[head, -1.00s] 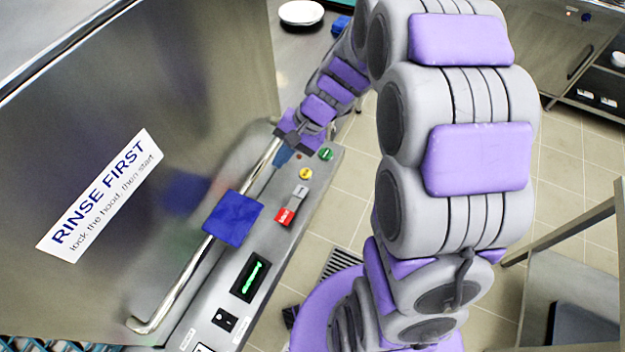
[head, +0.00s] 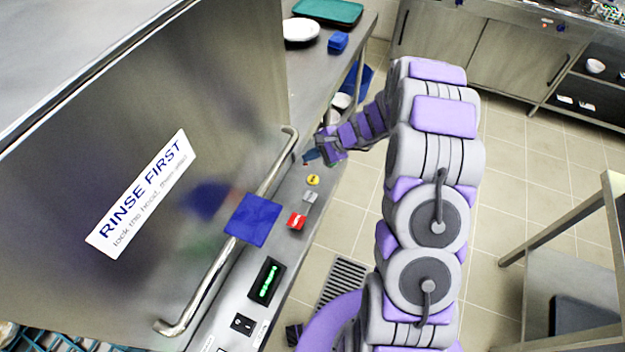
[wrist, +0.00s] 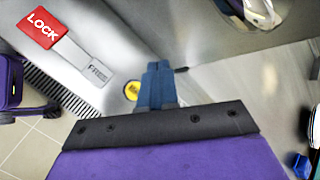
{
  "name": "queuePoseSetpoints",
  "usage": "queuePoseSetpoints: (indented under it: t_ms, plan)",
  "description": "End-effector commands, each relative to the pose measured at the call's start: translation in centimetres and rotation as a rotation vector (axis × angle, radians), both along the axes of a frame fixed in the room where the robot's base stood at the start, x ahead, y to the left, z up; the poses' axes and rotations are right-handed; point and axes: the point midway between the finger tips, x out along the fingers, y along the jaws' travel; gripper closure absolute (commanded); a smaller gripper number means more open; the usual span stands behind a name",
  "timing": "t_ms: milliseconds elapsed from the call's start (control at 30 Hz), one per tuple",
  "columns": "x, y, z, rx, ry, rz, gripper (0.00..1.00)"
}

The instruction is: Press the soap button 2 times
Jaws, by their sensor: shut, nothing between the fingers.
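My gripper (head: 308,155) is over the far end of the machine's control panel (head: 228,305). Its blue fingers show closed together in the wrist view (wrist: 158,70), with nothing between them. A round yellow button (head: 313,180) sits on the panel just nearer than the fingers. In the wrist view the yellow button (wrist: 131,91) shows just left of the fingers, partly covered by the gripper. A bit of a green button (head: 331,165) shows beside the gripper. I cannot read which button is marked soap.
A red lock slider (head: 297,221) with a grey track lies nearer on the panel, then a green display (head: 266,281) and a black switch (head: 242,324). A long hood handle (head: 205,292) with a blue pad (head: 252,220) runs along the panel's left. White plates (head: 300,31) stand beyond.

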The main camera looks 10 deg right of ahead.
Motion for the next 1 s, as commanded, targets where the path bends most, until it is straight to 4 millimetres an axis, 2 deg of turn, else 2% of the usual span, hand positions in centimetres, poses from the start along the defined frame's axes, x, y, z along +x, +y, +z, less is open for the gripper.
queuePoseSetpoints:
  t_ms: [267, 667, 867, 1000]
  plan:
    - [0.6, -1.7, -0.9, 0.016, 0.005, -0.034, 1.0]
    - [0.6, -0.7, -1.3, 0.007, 0.005, -0.033, 1.0]
    - [0.5, -1.1, -3.0, 0.01, 0.005, -0.032, 1.0]
    - [0.5, -1.3, -4.9, 0.013, 0.007, -0.032, 1.0]
